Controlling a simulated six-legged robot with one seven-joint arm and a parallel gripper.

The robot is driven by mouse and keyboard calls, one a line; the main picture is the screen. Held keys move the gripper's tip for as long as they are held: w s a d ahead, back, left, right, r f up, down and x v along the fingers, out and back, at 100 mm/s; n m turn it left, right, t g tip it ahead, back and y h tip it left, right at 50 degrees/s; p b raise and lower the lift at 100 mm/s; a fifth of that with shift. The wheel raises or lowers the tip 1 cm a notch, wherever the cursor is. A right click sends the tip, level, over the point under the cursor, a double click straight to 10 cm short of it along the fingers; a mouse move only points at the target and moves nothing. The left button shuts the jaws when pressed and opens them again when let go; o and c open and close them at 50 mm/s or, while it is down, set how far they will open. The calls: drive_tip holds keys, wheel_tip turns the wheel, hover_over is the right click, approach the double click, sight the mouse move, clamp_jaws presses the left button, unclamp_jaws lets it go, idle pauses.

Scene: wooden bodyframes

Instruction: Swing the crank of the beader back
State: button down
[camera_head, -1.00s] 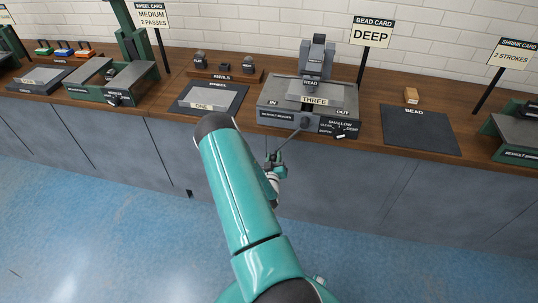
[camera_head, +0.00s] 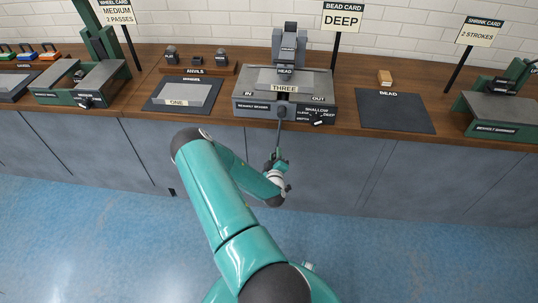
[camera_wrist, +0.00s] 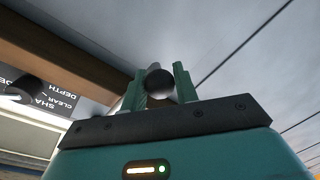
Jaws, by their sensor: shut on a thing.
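The beader (camera_head: 246,106) is a grey machine on the bench, marked IN at left and OUT at right. A light panel labelled THREE (camera_head: 262,78) lies on it under its head. Its crank (camera_head: 280,132) is a thin dark arm hanging almost straight down from the front hub. My gripper (camera_head: 277,158) is at the crank's lower end, in front of the cabinet. In the wrist view, the two green fingers of my gripper (camera_wrist: 158,88) are shut on the dark round crank handle (camera_wrist: 159,82). The depth dial (camera_head: 318,122) is right of the crank.
A panel labelled ONE (camera_head: 188,93) lies to the left. The bead card (camera_head: 342,20) reads DEEP. The blue floor (camera_head: 420,260) in front is clear.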

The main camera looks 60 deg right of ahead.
drive_tip(key=s+d+r+n+g, duration=0.1)
drive_tip(key=s+d+r+n, duration=0.2)
drive_tip(key=s+n, duration=0.2)
drive_tip(key=s+d+r+n, duration=0.3)
drive_tip(key=s+n, duration=0.1)
drive_tip(key=s, duration=0.5)
drive_tip(key=shift+s+d+r+n+g, duration=0.15)
drive_tip(key=shift+s+r+n+g, duration=0.2)
drive_tip(key=shift+r+n+g, duration=0.05)
idle(0.4)
drive_tip(key=shift+s+d+r, duration=0.1)
drive_tip(key=shift+r, duration=0.05)
drive_tip(key=c, duration=1.1)
unclamp_jaws()
drive_tip(key=v, duration=1.4)
drive_tip(key=shift+f, duration=0.25)
